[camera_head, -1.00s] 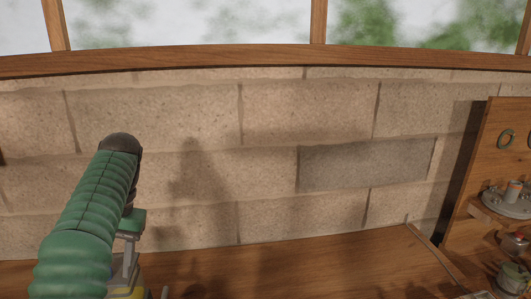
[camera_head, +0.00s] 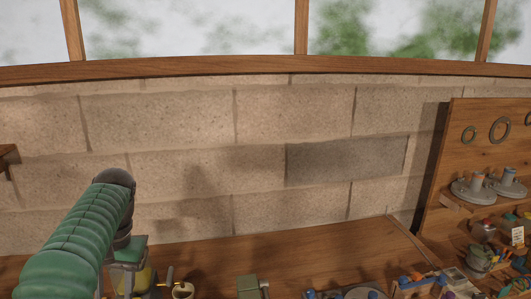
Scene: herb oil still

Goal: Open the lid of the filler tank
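No part of either gripper can be made out in the head view. A thick green ribbed tube (camera_head: 78,235) with a dark rounded end rises from the lower left; I cannot tell whether it is part of my arm. Behind it stands a device with a green top and yellow lower part (camera_head: 142,277), partly hidden by the tube and cut by the bottom edge. A small green box-like thing (camera_head: 248,287) shows at the bottom centre, also cut off. I cannot tell which of these, if any, is the filler tank, and no lid is clear.
The wooden bench (camera_head: 300,250) runs below a block wall (camera_head: 200,120). A small round pot (camera_head: 183,290) stands near the device. Small blue and orange items (camera_head: 415,282) crowd the lower right. A wooden rack (camera_head: 455,165) holds rings and metal flanged parts. The bench's back centre is clear.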

